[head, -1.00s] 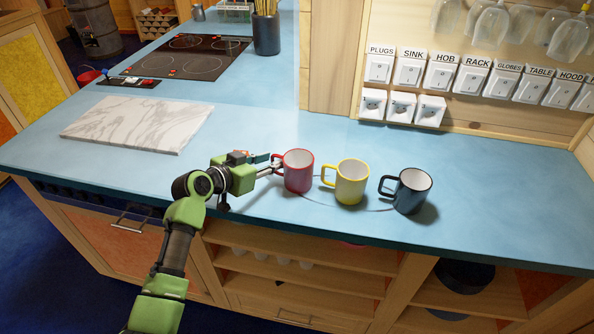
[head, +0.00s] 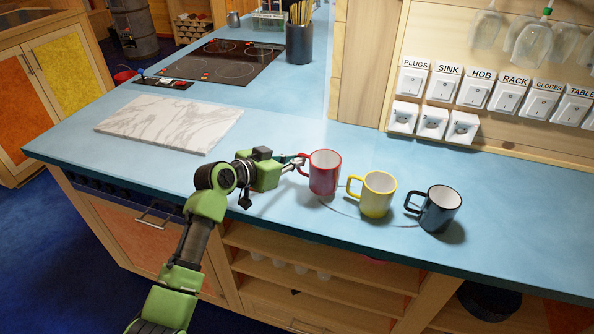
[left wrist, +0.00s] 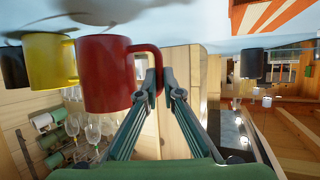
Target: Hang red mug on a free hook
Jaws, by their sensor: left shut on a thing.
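The red mug (head: 325,173) is upright at the left end of a row of mugs at the front of the blue counter. My left gripper (head: 299,162) is shut on its handle, from the left side. The left wrist view, which is upside down, shows the two fingertips (left wrist: 159,82) closed at the handle of the red mug (left wrist: 104,75). The mug appears slightly raised, with its shadow apart from its base. No hooks can be made out in either view. My right gripper is out of view.
A marble board (head: 170,123) lies to the left. Labelled switches (head: 474,91) and hanging glasses (head: 531,45) are on the back wall.

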